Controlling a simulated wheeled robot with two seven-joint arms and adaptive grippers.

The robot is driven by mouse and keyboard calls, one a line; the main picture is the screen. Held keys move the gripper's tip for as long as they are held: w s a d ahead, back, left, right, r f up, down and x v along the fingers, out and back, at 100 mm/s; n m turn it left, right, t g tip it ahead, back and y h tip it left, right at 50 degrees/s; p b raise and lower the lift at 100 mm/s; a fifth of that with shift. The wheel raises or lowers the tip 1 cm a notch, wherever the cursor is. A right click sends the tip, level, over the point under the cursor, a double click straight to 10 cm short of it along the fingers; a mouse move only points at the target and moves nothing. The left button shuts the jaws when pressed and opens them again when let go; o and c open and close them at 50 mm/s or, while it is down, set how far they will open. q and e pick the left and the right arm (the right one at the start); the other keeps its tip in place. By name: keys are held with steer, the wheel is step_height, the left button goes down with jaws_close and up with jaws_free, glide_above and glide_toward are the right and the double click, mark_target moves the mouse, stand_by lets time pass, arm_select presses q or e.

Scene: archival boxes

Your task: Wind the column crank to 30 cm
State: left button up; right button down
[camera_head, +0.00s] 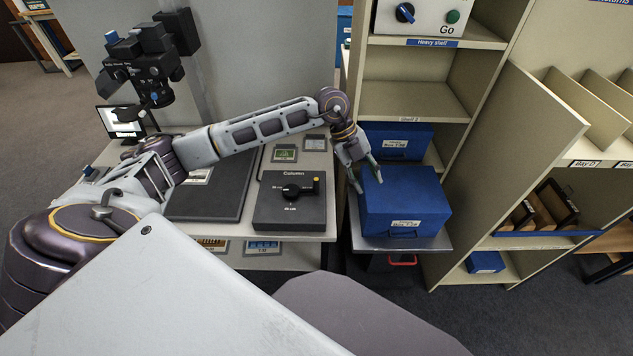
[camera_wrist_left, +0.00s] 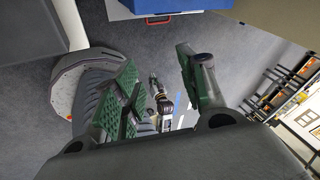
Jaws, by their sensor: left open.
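The small scale marks are too small to read surely. The camera head (camera_head: 150,68) sits on the column at the back left. My left gripper (camera_head: 364,177) is open and empty, right of the crank box and apart from it, close to the blue box (camera_head: 405,203). Its green-padded fingers show spread in the left wrist view (camera_wrist_left: 160,95).
The blue box rests on a grey stand (camera_head: 430,243) beside the table. Beige shelves (camera_head: 415,100) rise behind it, with another blue box (camera_head: 395,140) inside. A dark flat board (camera_head: 210,195) lies left of the crank box. A gap separates table and stand.

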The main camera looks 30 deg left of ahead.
mark_target(317, 179)
arm_select(q)
steer(key=a+r+n+y, duration=0.1)
steer(key=a+n+y, duration=0.2)
steer(key=a, duration=1.3)
steer(key=y, duration=0.2)
steer(key=shift+w+r+g+y, duration=0.25)
steer(key=shift+w+g+y, duration=0.15)
steer(key=shift+f, duration=0.1)
step_height(317, 179, down, 12)
steer(key=shift+f+b, duration=0.1)
steer(key=shift+b, duration=0.7)
steer(key=shift+f, duration=0.7)
arm_select(e)
steer(key=r, duration=0.1)
steer(key=a+r, duration=0.1)
steer(key=r, duration=0.1)
steer(key=w+r, duration=0.1)
steer(key=r, duration=0.1)
steer(key=shift+a, duration=0.35)
arm_select(q)
steer(key=shift+c, duration=0.2)
jaws_close()
arm_select(e)
steer(key=shift+w, duration=0.1)
